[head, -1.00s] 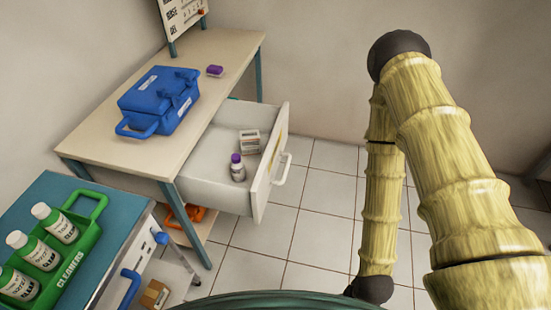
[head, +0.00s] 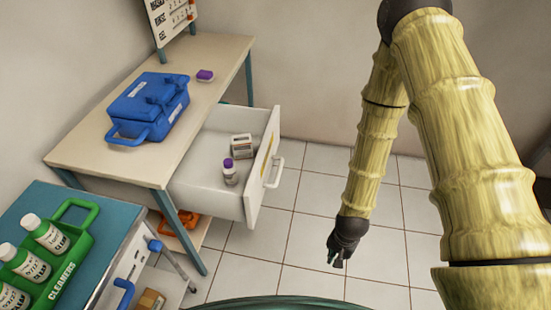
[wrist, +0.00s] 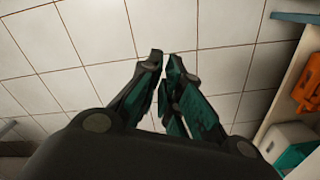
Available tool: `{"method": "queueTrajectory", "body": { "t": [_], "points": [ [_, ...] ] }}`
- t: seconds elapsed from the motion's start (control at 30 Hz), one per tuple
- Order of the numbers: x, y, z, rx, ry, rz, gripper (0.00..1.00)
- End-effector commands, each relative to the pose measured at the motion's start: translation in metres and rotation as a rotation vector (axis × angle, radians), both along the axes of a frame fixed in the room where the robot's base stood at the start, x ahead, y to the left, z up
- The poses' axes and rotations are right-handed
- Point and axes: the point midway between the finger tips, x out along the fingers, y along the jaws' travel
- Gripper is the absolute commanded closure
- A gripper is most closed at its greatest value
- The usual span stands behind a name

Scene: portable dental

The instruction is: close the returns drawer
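The returns drawer (head: 259,176) under the beige table is pulled well out. Its white front panel has a handle (head: 276,173) facing right. Inside stand a white bottle with a purple cap (head: 230,173) and a small carton (head: 242,147). My gripper (head: 338,262) points down over the floor, to the right of and nearer than the drawer front, apart from it. In the wrist view my gripper (wrist: 165,56) has its fingertips almost together with nothing between them. The drawer does not clearly show in the wrist view.
A blue case (head: 148,107) and a purple item (head: 205,75) are on the table (head: 100,140). A teal-topped cart (head: 100,212) with a green caddy (head: 75,262) of bottles stands at left. An orange item (head: 182,222) sits on the lower shelf. The tiled floor (head: 300,225) right of the drawer is clear.

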Motion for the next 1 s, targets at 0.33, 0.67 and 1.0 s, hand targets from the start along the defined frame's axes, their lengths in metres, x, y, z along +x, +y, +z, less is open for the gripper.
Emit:
{"method": "queueTrajectory", "body": {
  "t": [0.33,0.67,1.0],
  "points": [
    [0.188,0.05,0.113,0.185,0.02,-0.713,1.0],
    [0.279,0.094,0.227,0.364,0.128,-1.097,1.0],
    [0.287,0.105,0.221,0.38,0.145,-1.129,1.0]
  ]
}}
